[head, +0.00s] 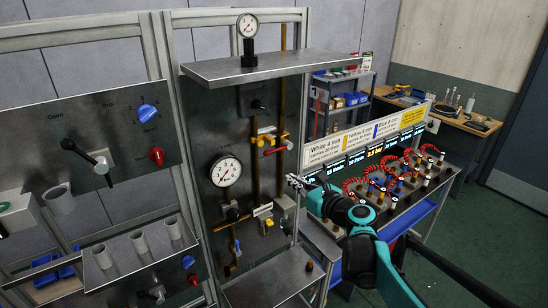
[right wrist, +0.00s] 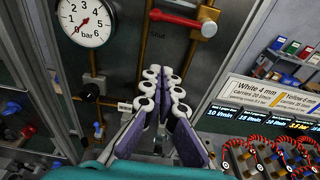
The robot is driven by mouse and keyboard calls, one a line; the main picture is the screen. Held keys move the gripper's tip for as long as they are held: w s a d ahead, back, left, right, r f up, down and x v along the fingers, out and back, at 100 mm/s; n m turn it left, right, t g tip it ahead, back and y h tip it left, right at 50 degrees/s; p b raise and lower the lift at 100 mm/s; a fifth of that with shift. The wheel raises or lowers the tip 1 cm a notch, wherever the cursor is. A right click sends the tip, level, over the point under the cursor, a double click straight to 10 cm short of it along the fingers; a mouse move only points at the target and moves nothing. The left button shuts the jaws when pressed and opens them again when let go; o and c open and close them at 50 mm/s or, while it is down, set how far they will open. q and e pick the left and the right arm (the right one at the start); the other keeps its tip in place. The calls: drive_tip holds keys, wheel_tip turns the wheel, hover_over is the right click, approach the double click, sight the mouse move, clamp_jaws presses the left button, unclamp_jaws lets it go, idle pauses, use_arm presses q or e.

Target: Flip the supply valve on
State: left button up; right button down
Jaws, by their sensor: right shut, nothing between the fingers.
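A valve with a red lever (head: 277,151) sits on the pipework of the grey panel, right of and above the round gauge (head: 226,171). In the right wrist view the red lever (right wrist: 180,19) lies roughly level across the brass pipe, with the word "Shut" below it. No label naming the supply valve is readable. My right gripper (head: 296,183) is below and right of the lever, apart from it. In the right wrist view its fingers (right wrist: 163,78) are closed together with nothing between them, below the lever. My left gripper is not in view.
A metal shelf (head: 260,67) juts out above the valve. A bench with coiled red hoses (head: 390,185) stands right of the panel. A second panel (head: 90,130) with a black lever is at left. Other fittings (head: 263,212) sit lower on the pipes.

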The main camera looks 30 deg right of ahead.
sight(278, 149)
drive_tip(key=w+r+p, duration=0.2)
drive_tip(key=w, duration=0.7)
drive_tip(key=shift+a+r, duration=0.25)
drive_tip(key=shift+r, duration=0.1)
idle(0.3)
drive_tip(key=shift+w+r+m, duration=0.1)
drive_tip(key=shift+m, duration=0.2)
